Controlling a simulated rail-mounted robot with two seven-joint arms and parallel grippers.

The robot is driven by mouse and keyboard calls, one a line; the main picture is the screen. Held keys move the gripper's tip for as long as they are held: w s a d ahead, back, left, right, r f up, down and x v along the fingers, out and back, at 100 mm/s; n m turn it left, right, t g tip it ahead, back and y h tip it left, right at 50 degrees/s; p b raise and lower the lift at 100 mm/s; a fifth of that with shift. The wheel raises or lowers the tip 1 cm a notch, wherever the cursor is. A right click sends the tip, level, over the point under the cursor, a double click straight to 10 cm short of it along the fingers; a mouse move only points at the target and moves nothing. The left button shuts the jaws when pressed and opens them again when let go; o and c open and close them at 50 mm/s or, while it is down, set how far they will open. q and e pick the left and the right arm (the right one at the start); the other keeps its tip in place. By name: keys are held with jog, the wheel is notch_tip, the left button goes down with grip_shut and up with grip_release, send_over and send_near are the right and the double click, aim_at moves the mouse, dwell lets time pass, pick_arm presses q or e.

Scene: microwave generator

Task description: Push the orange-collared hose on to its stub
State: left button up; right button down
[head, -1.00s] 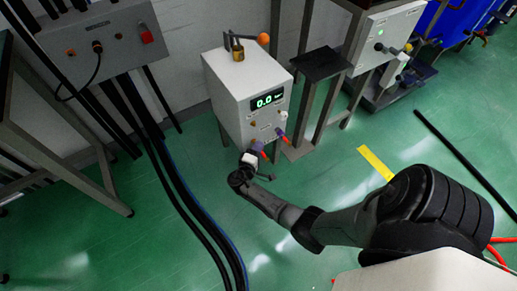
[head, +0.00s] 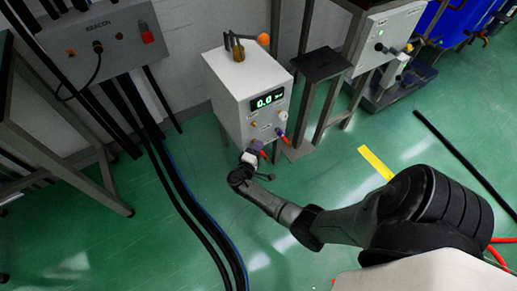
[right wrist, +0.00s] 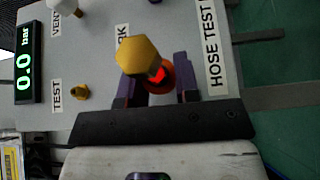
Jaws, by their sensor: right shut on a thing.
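The orange-collared hose (right wrist: 160,75) shows between the purple fingers of my right gripper (right wrist: 156,88), which are shut on it. A large brass hex piece (right wrist: 138,55) partly covers the orange collar; a red spot shows beside it. A small brass stub (right wrist: 80,92) stands by the TEST label, left of the fingers and apart from them. In the head view my right gripper (head: 254,149) is at the lower front of the white test box (head: 228,85). The hose's seat behind the hex piece is hidden. My left gripper is not in view.
A small purple and red part (head: 281,135) shows on the box's lower right front. A white knob (head: 283,115) sits above it. A brass piece with a grey lever (head: 238,52) is on top. Black cables (head: 190,190) run at the left. A dark stand (head: 320,65) is at the right.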

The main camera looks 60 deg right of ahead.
jog(key=shift+w+d, duration=0.15)
jog(key=shift+w, duration=0.15)
jog(key=c, duration=1.3)
grip_release()
jog(key=o, duration=0.5)
jog(key=shift+w+d, duration=0.1)
jog(key=shift+w, duration=0.05)
jog(key=shift+a+p, duration=0.3)
jog(key=shift+a, duration=0.2)
jog(key=a+p, duration=0.1)
jog(key=a, duration=0.3)
jog(key=a+p, duration=0.1)
jog(key=a, duration=0.3)
jog(key=s+a+p, duration=0.1)
jog(key=a, duration=0.4)
